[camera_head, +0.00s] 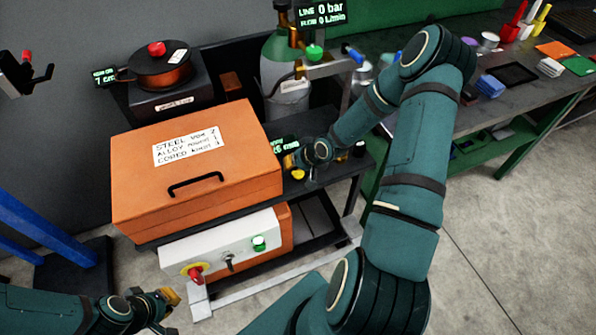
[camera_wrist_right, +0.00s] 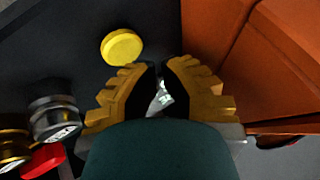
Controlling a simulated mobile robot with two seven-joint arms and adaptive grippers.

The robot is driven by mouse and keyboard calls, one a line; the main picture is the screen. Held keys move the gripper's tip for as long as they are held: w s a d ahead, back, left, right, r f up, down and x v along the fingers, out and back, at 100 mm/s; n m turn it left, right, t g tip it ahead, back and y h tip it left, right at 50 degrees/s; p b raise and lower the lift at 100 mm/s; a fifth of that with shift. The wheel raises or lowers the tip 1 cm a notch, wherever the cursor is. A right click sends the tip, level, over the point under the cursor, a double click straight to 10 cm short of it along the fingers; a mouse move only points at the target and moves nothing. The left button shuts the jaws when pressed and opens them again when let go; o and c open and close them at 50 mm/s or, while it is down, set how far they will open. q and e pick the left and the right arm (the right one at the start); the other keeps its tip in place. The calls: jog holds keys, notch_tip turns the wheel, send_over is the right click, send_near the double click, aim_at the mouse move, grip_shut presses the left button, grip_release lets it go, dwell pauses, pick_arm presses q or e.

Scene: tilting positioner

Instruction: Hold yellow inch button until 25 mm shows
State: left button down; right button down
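The yellow button (camera_head: 298,174) is a round knob on the dark bench to the right of the orange box. It also shows in the right wrist view (camera_wrist_right: 121,47), fully visible, up and left of my right fingertips. My right gripper (camera_head: 296,160) is close beside it; in the right wrist view its fingers (camera_wrist_right: 162,66) are drawn together with only a narrow gap and nothing clearly held. The small green-lit display (camera_head: 286,146) behind is partly covered by my gripper; it ends in "mm", but its first digits are unclear. My left gripper (camera_head: 168,308) is low at left, away from the bench.
The orange box (camera_head: 195,170) with a black handle stands left of the right gripper. A white panel (camera_head: 225,250) with a red knob and green button is below. A gas cylinder (camera_head: 285,70) stands behind. A red button (camera_wrist_right: 43,160) and round knobs sit nearby in the wrist view.

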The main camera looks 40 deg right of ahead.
aim_at(293, 172)
notch_tip(293, 172, up, 5)
jog(key=p, duration=0.4)
dwell(0.5)
